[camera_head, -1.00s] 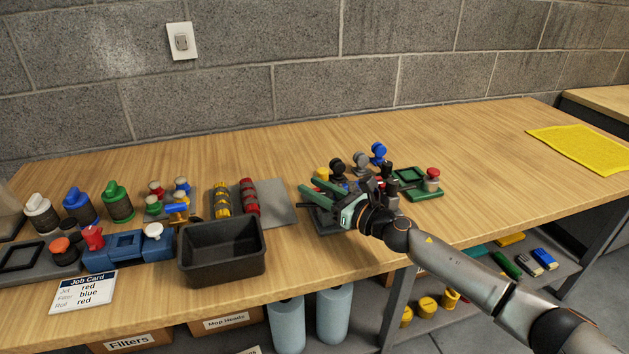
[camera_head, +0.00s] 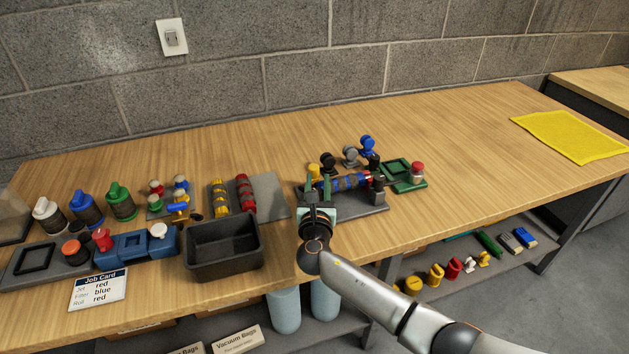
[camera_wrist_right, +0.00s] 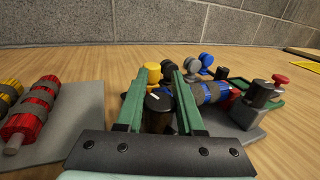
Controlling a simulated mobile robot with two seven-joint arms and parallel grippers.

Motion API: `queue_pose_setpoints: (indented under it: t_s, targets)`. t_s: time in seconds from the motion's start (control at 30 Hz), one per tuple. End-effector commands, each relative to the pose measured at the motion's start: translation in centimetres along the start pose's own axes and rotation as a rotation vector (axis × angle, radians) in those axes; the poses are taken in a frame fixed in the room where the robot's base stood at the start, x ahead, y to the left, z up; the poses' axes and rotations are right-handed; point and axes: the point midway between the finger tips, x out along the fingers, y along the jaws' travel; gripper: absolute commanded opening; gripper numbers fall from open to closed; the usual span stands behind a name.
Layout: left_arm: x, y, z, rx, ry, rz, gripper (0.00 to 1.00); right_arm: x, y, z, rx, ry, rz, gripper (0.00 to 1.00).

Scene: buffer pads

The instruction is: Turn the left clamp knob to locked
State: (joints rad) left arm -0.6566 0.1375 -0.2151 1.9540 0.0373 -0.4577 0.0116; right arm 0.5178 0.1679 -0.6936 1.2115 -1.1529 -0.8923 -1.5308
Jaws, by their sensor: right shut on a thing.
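A dark grey fixture plate (camera_head: 360,203) lies at the middle of the table and carries a blue roll with dark bands (camera_head: 350,181). The roll also shows in the right wrist view (camera_wrist_right: 211,92). The left clamp knob (camera_wrist_right: 158,103) is black with a white mark on top; in the head view my gripper hides most of it. My right gripper (camera_head: 319,187) is at the fixture's left end, its green fingers on either side of this knob and shut on it. The right clamp (camera_head: 378,188), grey with a black knob, stands at the roll's right end. My left gripper is not in view.
A black bin (camera_head: 222,246) stands left of my right gripper. A grey mat (camera_head: 268,196) with yellow and red rolls is behind it. Several knobbed parts and a green tray (camera_head: 405,176) stand behind and right of the fixture. The table's right side is clear up to a yellow cloth (camera_head: 570,136).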

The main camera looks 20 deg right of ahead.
Motion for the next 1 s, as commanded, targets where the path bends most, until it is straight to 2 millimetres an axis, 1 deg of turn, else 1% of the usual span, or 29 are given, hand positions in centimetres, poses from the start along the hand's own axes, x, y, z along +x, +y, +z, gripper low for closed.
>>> queue_pose_setpoints:
  t_s: [0.23,0.4,0.6,1.0]
  targets:
    - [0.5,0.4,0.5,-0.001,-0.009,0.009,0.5,-0.1,-0.4,-0.2,0.002,0.001,-0.171,0.0]
    - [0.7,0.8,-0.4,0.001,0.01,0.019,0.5,-0.1,-0.6,-0.2,0.0,0.0,-0.245,0.0]
    - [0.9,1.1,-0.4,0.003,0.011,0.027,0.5,-0.1,-0.8,-0.1,0.001,0.0,-0.292,0.0]
    - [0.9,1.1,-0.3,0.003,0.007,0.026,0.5,-0.1,-0.9,0.0,0.001,0.0,-0.303,0.0]
